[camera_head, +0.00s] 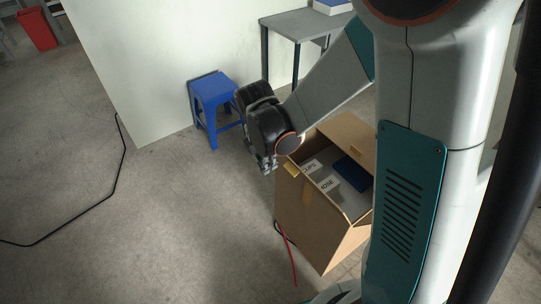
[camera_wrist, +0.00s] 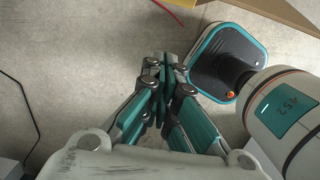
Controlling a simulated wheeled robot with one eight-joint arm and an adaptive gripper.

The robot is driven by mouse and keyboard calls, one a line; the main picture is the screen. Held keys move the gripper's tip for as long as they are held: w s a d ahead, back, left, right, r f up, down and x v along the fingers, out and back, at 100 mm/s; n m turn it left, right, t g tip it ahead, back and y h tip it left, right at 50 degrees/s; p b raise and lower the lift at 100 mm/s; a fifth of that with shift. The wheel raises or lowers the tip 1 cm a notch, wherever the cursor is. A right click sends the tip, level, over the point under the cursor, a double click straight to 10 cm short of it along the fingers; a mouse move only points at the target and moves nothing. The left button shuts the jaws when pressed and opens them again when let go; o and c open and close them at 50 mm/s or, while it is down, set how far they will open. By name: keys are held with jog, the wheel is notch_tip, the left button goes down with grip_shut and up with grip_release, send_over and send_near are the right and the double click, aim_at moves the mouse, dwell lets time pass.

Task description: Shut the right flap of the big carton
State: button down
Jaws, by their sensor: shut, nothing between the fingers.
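The big carton (camera_head: 308,217) stands open on the floor in the head view, partly hidden by my arm column. A brown flap (camera_head: 345,130) stands raised at its far side, with a yellow tab on it. Another yellow tab (camera_head: 291,169) sits at the left rim. I cannot tell surely which flap is the right one; the carton's right side is hidden. Brown cardboard (camera_wrist: 275,12) shows at the top right of the wrist view. My gripper (camera_head: 268,166) is shut and empty, at the carton's left rim in the picture; its closed fingers (camera_wrist: 165,70) point up the wrist view.
Inside the carton lie a blue item (camera_head: 352,173) and labelled pieces. A blue stool (camera_head: 212,95) and a grey table (camera_head: 303,23) stand behind, by a white wall. A red cable (camera_head: 289,257) lies beside the carton. The floor at left is mostly clear, crossed by a black cable (camera_head: 100,200).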

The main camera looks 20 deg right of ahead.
notch_tip(320, 180, down, 10)
jog(key=d+b, duration=0.1)
jog(key=b, duration=0.3)
jog(key=d+r, duration=0.1)
jog(key=w+d+r, duration=0.1)
jog(key=d, duration=0.1)
jog(key=shift+w+d+r+b, duration=0.1)
jog(key=shift+w+d+b, duration=0.1)
jog(key=shift+d+b, duration=0.15)
